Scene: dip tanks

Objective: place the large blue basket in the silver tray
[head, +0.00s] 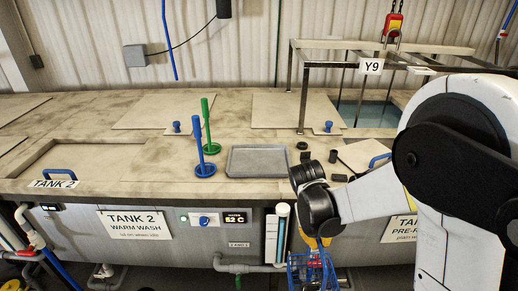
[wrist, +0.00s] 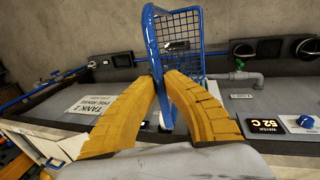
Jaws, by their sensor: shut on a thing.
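The large blue basket (head: 313,272) hangs low in front of the tank front in the head view, partly cut off by the bottom edge. In the wrist view its blue wire mesh and rim (wrist: 184,32) stand just beyond my fingers. My gripper (head: 318,243) has yellow fingers, which close in the wrist view (wrist: 163,88) on a blue upright part of the basket. The silver tray (head: 232,161) lies flat and empty on the tank top, up and left of my gripper in the head view.
A frame marked Y9 (head: 371,66) stands over an open tank at the back right. Pipes (head: 240,267) run along the tank front.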

